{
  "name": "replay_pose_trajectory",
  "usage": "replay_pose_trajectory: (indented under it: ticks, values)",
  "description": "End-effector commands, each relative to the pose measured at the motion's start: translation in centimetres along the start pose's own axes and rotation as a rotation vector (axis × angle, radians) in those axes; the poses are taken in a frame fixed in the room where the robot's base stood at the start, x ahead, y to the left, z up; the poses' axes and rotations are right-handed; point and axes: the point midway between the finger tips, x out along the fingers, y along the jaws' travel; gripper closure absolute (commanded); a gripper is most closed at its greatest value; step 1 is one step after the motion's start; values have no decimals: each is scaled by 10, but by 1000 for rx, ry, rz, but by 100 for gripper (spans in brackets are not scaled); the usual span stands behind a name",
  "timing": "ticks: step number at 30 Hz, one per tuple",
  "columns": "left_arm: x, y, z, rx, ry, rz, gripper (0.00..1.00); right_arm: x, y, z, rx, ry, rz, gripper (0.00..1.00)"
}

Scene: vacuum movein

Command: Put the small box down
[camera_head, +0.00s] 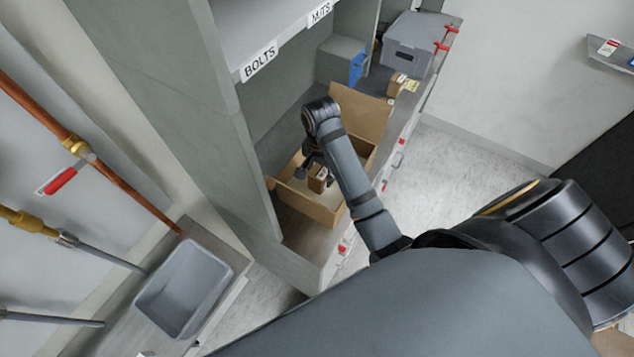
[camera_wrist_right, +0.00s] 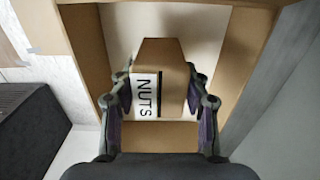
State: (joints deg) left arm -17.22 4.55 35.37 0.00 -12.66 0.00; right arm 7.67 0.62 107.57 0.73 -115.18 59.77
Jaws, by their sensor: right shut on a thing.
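The small box (camera_wrist_right: 172,82) is brown cardboard with a white label reading NUTS, and it fills the middle of the right wrist view. My right gripper (camera_wrist_right: 160,105) is shut on it, one finger on each side. In the head view the small box (camera_head: 318,180) shows below my right gripper (camera_head: 312,165), over the inside of a larger open cardboard box (camera_head: 310,204). The large box's walls also surround it in the right wrist view (camera_wrist_right: 245,60). I cannot tell whether the small box touches the large box's floor. My left gripper is not in view.
The large box stands on a grey shelf unit (camera_head: 190,100) under a shelf with BOLTS (camera_head: 260,60) and NUTS (camera_head: 320,13) labels. A grey bin (camera_head: 411,40) and another small box (camera_head: 397,83) stand farther back. A grey tub (camera_head: 184,288) is at lower left.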

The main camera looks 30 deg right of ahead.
Motion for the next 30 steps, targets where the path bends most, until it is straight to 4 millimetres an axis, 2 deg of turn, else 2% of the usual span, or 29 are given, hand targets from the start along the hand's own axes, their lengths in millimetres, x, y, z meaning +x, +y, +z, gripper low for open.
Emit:
replay_pose_trajectory:
  ticks: [4, 6, 10, 20, 21, 26, 30]
  values:
    - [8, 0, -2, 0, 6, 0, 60, 7, -4, 1, 0, 0, -1, 93]
    - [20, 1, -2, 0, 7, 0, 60, 19, -10, 3, -1, -2, -1, 93]
    - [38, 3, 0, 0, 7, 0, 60, 42, -8, 2, -1, 0, 0, 93]
    - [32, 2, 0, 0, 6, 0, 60, 40, -7, 2, 0, 0, 1, 93]
    - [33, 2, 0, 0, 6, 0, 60, 41, -7, 2, 0, 0, 1, 51]
    - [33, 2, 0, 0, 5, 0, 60, 41, -7, 2, 0, 0, 1, 31]
    - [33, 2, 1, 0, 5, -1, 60, 41, -7, 2, 0, 0, 1, 31]
